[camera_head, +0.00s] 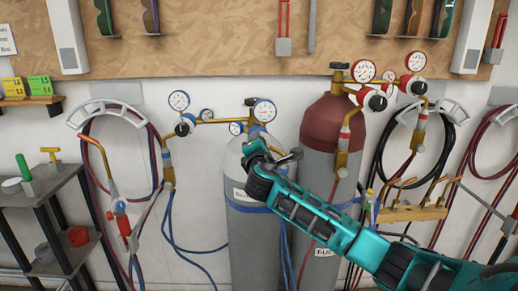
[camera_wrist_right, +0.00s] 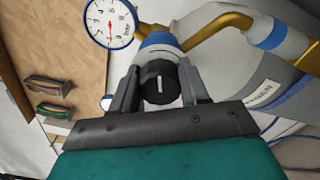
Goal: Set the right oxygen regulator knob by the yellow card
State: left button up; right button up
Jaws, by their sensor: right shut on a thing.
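My right gripper (camera_head: 262,150) reaches in from the lower right to the regulator on the grey oxygen cylinder (camera_head: 252,240) with the blue band. In the right wrist view, its two fingers (camera_wrist_right: 160,80) are shut on a black knob (camera_wrist_right: 158,92) with a white index line, in front of a blue collar. In the head view the gripper hides this knob. A blue-rimmed gauge (camera_head: 263,110) sits above it; it also shows in the wrist view (camera_wrist_right: 110,22). Yellow-and-green cards, a left one (camera_head: 13,87) and a right one (camera_head: 39,83), stand on the left shelf; their figures are too small to read surely. My left gripper is not in view.
Another regulator knob (camera_head: 183,129) is to the left. A dark red cylinder (camera_head: 320,128) stands close right, with red-rimmed gauges and two black knobs. Hoses hang on wall hooks at both sides. A dark shelf rack (camera_head: 58,215) is at the far left.

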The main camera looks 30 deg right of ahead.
jog(key=m+b, duration=0.1)
jog(key=m, duration=0.2)
jog(key=m+b, duration=0.1)
jog(key=m, duration=0.1)
jog(key=shift+f+m, duration=0.2)
jog(key=shift+m, duration=0.2)
jog(key=m+b, duration=0.1)
jog(key=m, duration=0.4)
jog(key=shift+b, duration=0.3)
jog(key=shift+m, duration=1)
jog(key=m+b, duration=0.1)
jog(key=m, duration=0.2)
jog(key=shift+m, duration=0.4)
jog(key=shift+m+b, duration=0.35)
jog(key=shift+m, duration=0.45)
jog(key=o, duration=1.1)
jog(key=shift+c, duration=0.2)
